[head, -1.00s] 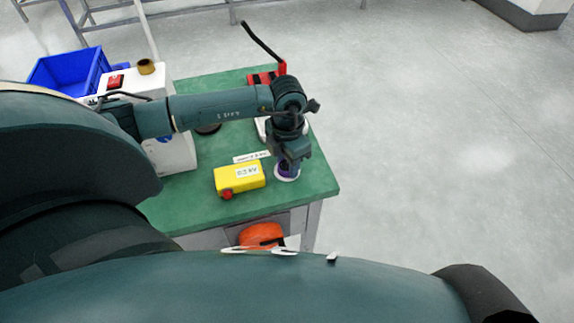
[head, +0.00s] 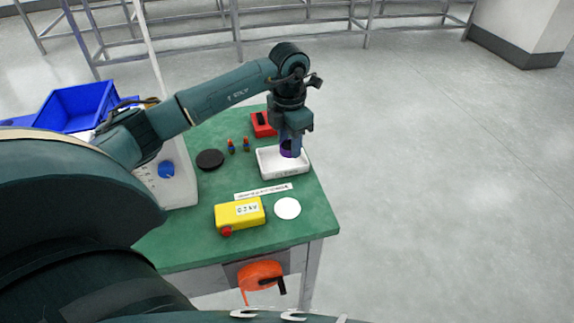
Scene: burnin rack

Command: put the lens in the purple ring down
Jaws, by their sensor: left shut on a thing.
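My left gripper (head: 291,138) is shut on the lens in the purple ring (head: 287,150), pointing down. Its fingers hide much of the lens and ring. It holds them at the white tray (head: 272,173), toward the tray's right part; whether the ring touches the tray floor I cannot tell. A round white pad (head: 287,209) lies bare on the green table in front of the tray. My right gripper is not in view.
A yellow box (head: 240,214) with a red button stands left of the pad. A label strip (head: 263,191) lies between pad and tray. A black disc (head: 210,160), small coloured pieces (head: 238,145) and a red device (head: 263,124) are behind. A blue crate (head: 78,107) is far left.

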